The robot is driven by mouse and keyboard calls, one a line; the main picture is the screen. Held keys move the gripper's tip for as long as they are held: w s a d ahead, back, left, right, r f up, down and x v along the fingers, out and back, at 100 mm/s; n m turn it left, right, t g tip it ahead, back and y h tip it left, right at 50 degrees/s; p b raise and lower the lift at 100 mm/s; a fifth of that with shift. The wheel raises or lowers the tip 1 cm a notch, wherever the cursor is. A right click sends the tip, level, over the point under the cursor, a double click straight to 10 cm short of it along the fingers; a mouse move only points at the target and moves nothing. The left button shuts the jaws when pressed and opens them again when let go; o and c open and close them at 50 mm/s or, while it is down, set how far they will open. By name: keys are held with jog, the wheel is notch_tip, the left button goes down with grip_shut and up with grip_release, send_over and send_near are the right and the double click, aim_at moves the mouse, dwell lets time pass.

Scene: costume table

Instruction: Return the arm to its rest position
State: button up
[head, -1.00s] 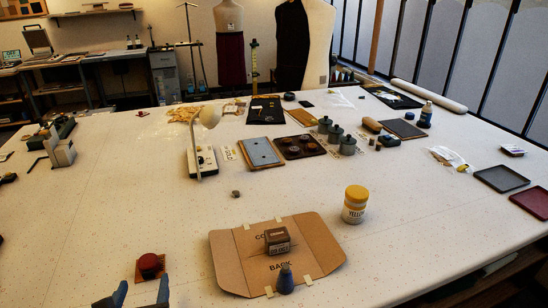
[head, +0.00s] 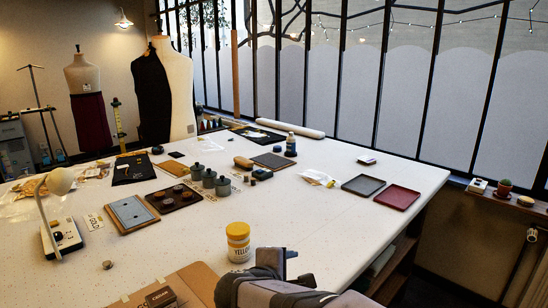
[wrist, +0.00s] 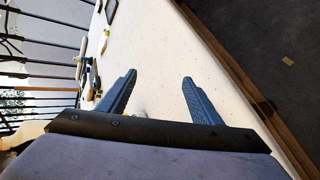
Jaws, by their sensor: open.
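My gripper (wrist: 159,77) is open in the wrist view, with its two blue-grey fingers spread wide and nothing between them. The white table top (wrist: 180,50) lies beyond the fingers, and its edge runs along their right. In the head view my arm reaches in at the bottom centre, and part of my gripper (head: 292,264) shows just right of the yellow-lidded jar (head: 238,243). I cannot tell the gap between them. The jar stands upright on the table.
A dark grey tray (head: 363,185) and a red tray (head: 397,199) lie near the table's right edge. Bare table separates the jar from the trays. A lamp (head: 58,183) stands at left.

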jog(key=s+d+f+m+g+p, duration=0.2)
jog(key=s+d+f+m+g, duration=0.15)
jog(key=s+d, duration=0.2)
jog(key=s+d+f+m+g+p, duration=0.2)
jog(key=s+d+m+g, duration=0.15)
jog(key=d, duration=0.35)
jog(key=s+f+m+g+y+p, duration=0.1)
jog(key=s+f+m+y+p, duration=0.1)
jog(key=s+m, duration=0.2)
jog(key=s+f+m+g+y+p, duration=0.1)
jog(key=s+m, duration=0.4)
jog(key=s, duration=0.5)
jog(key=shift+s+a+f+g+y+p, duration=0.25)
jog(key=shift+s+f+g+y+p, duration=0.25)
jog(key=shift+y+p, duration=0.45)
